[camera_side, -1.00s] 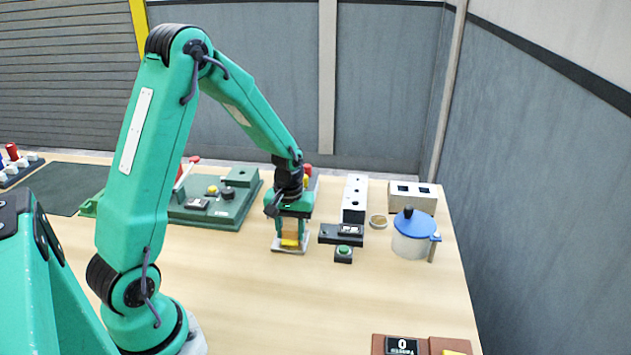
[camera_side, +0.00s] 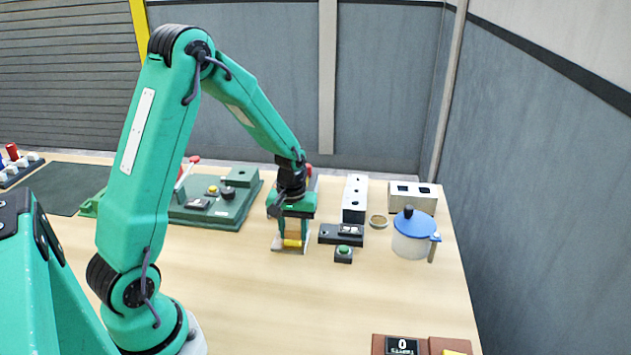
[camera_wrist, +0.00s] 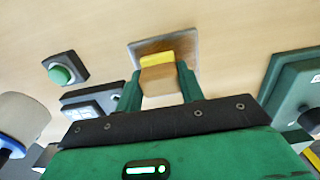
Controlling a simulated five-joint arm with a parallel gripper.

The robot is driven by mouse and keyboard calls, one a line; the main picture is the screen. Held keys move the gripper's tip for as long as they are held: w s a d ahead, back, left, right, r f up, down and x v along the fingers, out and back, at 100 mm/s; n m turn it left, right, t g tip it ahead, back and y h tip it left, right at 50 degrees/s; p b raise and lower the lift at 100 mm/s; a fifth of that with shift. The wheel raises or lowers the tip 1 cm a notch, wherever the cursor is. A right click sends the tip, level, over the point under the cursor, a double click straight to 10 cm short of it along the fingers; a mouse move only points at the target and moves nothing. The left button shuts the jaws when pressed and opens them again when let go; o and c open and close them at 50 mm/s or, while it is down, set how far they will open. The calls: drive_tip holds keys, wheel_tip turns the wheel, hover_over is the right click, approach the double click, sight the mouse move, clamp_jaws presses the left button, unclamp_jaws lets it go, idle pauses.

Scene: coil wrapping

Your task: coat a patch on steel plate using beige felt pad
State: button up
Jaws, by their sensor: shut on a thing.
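The steel plate (camera_side: 279,244) is a small grey square flat on the table, partly hidden under my gripper; it also shows in the wrist view (camera_wrist: 138,48). My gripper (camera_side: 292,236) points down over it, and its fingers also show in the wrist view (camera_wrist: 158,90). It is shut on a beige block (camera_wrist: 166,77), which looks like the felt pad and shows between the fingers in the side view (camera_side: 292,228). A yellow patch (camera_wrist: 157,57) lies at the pad's far edge, over the plate. I cannot tell whether the pad touches the plate.
A black box with a green button (camera_side: 343,254) and a dark device (camera_side: 341,234) stand close to the right. A white pot with a blue lid (camera_side: 411,240) stands further right. A green fixture board (camera_side: 220,206) is behind left.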

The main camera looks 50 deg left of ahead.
drive_tip(key=shift+w+d, duration=1.1)
drive_tip(key=shift+d, duration=0.1)
wheel_tip(320, 180, up, 8)
drive_tip(key=shift+s+a, duration=0.1)
